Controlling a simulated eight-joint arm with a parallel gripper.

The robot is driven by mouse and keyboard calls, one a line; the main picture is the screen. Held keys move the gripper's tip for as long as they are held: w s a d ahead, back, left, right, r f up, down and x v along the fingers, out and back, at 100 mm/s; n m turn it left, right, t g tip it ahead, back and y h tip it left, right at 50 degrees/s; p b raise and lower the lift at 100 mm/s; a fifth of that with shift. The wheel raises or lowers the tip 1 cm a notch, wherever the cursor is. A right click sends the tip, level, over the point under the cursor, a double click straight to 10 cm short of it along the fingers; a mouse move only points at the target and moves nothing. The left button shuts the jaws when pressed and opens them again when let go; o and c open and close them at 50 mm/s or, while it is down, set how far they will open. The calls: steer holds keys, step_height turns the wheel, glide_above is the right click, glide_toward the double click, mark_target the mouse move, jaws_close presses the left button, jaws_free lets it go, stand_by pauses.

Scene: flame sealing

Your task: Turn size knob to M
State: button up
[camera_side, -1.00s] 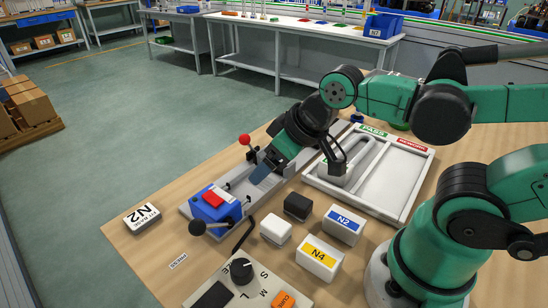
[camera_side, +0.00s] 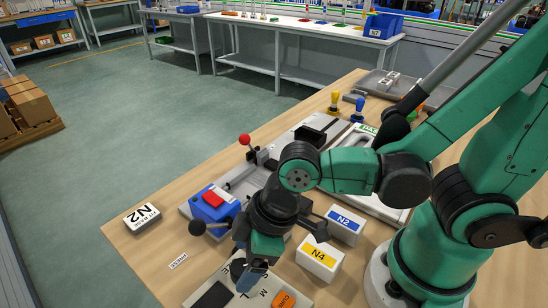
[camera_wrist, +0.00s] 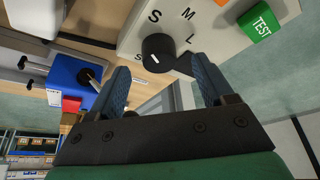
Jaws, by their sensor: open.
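A round black size knob (camera_wrist: 159,52) sits on a white control panel (camera_wrist: 128,42) in the wrist view. The letters S, M and L are printed around it, M above right. A short white mark shows on the knob's face; which letter it points at is hard to tell. My gripper (camera_wrist: 160,68) has its two blue fingers apart, with the knob beyond the gap between the tips and not clasped. In the side view my gripper (camera_side: 248,275) hangs down over the panel (camera_side: 197,294) and hides most of the knob.
A green TEST button (camera_wrist: 259,22) and an orange CURE button (camera_side: 283,299) sit on the panel. A blue block with a red top (camera_side: 212,204) stands behind left.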

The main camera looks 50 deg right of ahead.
steer(key=shift+x, duration=0.8)
jaws_close()
steer(key=shift+m, duration=0.3)
steer(key=m+h, duration=0.1)
steer(key=m, duration=0.1)
steer(key=m+t+h, duration=0.1)
steer(key=m, duration=0.2)
steer(key=shift+s+a+m, duration=0.1)
steer(key=shift+a+m, duration=0.05)
steer(key=shift+m, duration=0.15)
steer(key=m+h, duration=0.2)
steer(key=m, duration=0.3)
steer(key=shift+m, duration=0.4)
